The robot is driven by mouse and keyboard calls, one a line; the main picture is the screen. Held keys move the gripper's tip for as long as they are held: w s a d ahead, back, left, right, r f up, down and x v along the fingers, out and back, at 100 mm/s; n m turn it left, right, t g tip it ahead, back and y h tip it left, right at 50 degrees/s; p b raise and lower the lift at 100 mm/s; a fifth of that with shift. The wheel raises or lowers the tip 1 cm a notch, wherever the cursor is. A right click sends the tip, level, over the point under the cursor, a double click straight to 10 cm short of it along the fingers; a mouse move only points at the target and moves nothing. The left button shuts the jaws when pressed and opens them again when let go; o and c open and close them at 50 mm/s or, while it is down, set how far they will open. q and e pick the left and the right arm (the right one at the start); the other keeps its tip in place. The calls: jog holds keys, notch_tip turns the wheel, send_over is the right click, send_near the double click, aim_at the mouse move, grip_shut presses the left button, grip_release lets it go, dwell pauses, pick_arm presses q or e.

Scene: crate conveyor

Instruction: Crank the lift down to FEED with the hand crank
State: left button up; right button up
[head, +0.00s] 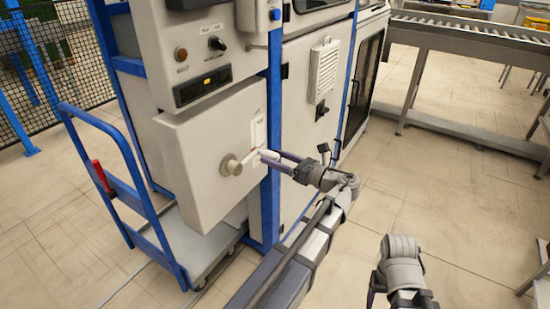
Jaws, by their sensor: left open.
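The hand crank has a round beige hub (230,165) on the front of a light grey box (190,150). Its short arm points right and slightly up to a white grip (268,154). My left gripper (272,158) reaches in from the right, its dark fingers at the grip; it is open, and I cannot tell whether the fingers touch it. A white strip label (259,130) is just above the grip; its lettering is too small to read. My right gripper (371,290) shows only partly at the bottom edge, away from the crank.
A blue trolley (130,165) with a red grip (101,176) stands left of the box. Blue frame posts (273,100) and cabinet doors are close behind my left gripper. A roller conveyor (460,30) is at the back right. The floor between is clear.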

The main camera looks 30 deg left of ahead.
pick_arm(q)
jog(key=shift+a, duration=0.2)
grip_shut()
dwell(0.5)
dwell(0.9)
